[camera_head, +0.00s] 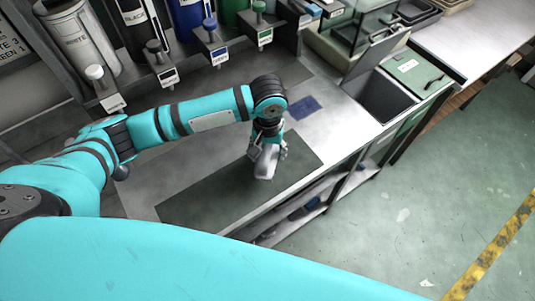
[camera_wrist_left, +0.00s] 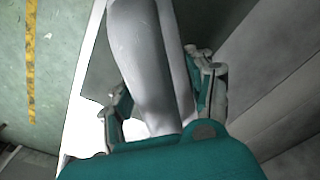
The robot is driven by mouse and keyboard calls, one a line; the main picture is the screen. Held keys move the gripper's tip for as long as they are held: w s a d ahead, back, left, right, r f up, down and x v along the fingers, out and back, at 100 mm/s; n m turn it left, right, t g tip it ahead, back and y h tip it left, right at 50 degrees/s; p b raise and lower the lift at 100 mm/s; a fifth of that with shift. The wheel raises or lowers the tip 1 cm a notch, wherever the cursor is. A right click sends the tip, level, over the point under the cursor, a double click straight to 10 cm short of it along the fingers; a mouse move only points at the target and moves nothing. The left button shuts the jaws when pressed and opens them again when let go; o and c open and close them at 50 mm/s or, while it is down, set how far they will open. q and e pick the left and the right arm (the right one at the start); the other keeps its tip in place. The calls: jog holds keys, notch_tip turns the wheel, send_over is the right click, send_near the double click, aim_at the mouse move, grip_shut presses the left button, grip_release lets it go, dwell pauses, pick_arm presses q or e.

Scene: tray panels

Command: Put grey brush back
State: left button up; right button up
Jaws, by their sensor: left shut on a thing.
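A smooth grey object (camera_head: 266,163), which looks like the grey brush, is held in my left gripper (camera_head: 268,148) above the dark mat (camera_head: 190,205), near the bench's front edge. In the left wrist view the long grey body (camera_wrist_left: 143,55) passes between the two fingers of my left gripper (camera_wrist_left: 160,95), which are shut on it. Its bristles cannot be made out, and its height above the mat cannot be told. My right gripper is not in view.
Labelled dispensers with taps, including a white one (camera_head: 80,45) and a blue one (camera_head: 187,25), line the back. A small blue pad (camera_head: 304,107) lies right of my arm. A dark open bin (camera_head: 388,100) is at the right. The mat's left part is clear.

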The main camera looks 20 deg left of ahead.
pick_arm(q)
jog(key=shift+w+a+f, duration=0.15)
notch_tip(320, 180, down, 2)
jog(key=shift+f+p, duration=0.15)
jog(key=shift+p, duration=0.25)
jog(key=shift+f, duration=0.5)
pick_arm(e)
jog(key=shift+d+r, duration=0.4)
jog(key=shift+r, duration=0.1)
pick_arm(q)
jog(key=o, duration=1.1)
jog(key=shift+f, duration=0.1)
notch_tip(320, 180, up, 11)
jog(key=shift+f+b, duration=0.1)
jog(key=shift+b, duration=0.7)
jog(key=shift+r, duration=0.75)
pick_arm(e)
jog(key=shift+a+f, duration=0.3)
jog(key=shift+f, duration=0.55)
